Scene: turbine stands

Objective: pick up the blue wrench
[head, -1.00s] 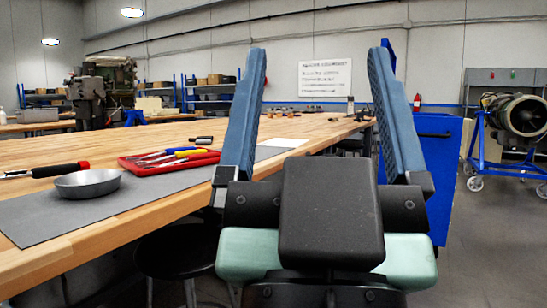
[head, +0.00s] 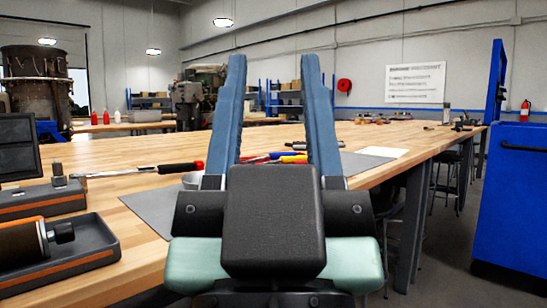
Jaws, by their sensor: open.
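My gripper (head: 273,62) is raised in front of the camera, its two blue fingers apart with nothing between them. Behind the fingers, on the wooden workbench, a red tray of tools is partly visible, with a yellow handle (head: 292,159) and some blue showing. The fingers and palm cover much of the tray. I cannot make out a blue wrench clearly. A long tool with a red and black handle (head: 180,168) lies on the bench left of the gripper.
The wooden workbench (head: 130,150) fills the left and middle, with a grey mat (head: 150,205) on it. Black-and-orange stands (head: 80,262) hold parts at the near left. A blue cabinet (head: 515,200) stands at the right. Open floor lies between bench and cabinet.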

